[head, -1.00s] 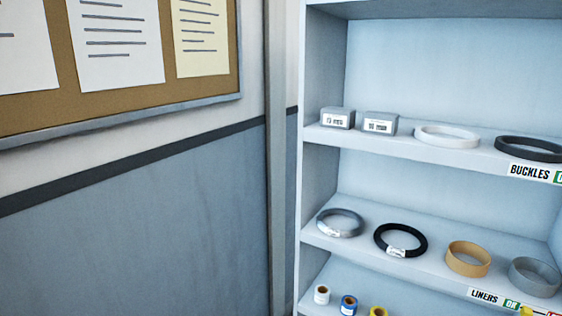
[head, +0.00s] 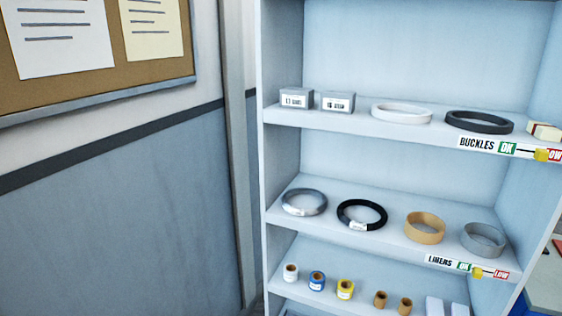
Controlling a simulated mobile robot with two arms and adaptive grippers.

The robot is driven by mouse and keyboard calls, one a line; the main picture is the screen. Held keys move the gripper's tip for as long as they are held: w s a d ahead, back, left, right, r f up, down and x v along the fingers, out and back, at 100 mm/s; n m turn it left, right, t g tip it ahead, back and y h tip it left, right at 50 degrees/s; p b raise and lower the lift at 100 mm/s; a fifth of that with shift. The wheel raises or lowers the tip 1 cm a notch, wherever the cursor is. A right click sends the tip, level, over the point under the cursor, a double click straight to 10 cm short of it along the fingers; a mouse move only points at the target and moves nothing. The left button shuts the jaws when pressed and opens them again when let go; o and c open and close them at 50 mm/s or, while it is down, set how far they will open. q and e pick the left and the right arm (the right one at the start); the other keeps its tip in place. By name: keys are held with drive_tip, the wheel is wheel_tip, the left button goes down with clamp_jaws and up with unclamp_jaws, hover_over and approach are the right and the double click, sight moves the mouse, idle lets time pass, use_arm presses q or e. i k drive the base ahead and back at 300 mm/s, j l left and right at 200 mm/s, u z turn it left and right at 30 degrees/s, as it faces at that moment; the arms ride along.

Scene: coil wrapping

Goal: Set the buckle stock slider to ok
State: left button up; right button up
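The buckle stock label (head: 477,143) reads BUCKLES and sits on the front edge of the upper shelf at the right. Beside it are a green OK mark (head: 507,148) and a red LOW mark (head: 555,156). The yellow buckle slider (head: 540,155) stands at the LOW end of its short track, touching or partly over the red mark. Two small grey boxes with labels, (head: 296,98) and (head: 338,102), stand on the same shelf at the left. Neither of my grippers is in view.
A LINERS label (head: 444,261) with its own yellow slider (head: 477,273) is on the shelf below. Strap rings, such as a tan one (head: 425,228), and small rolls (head: 345,288) fill the shelves. A pinboard (head: 100,93) hangs on the left wall.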

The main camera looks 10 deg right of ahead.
sight(540, 155)
drive_tip(key=z, duration=1.65)
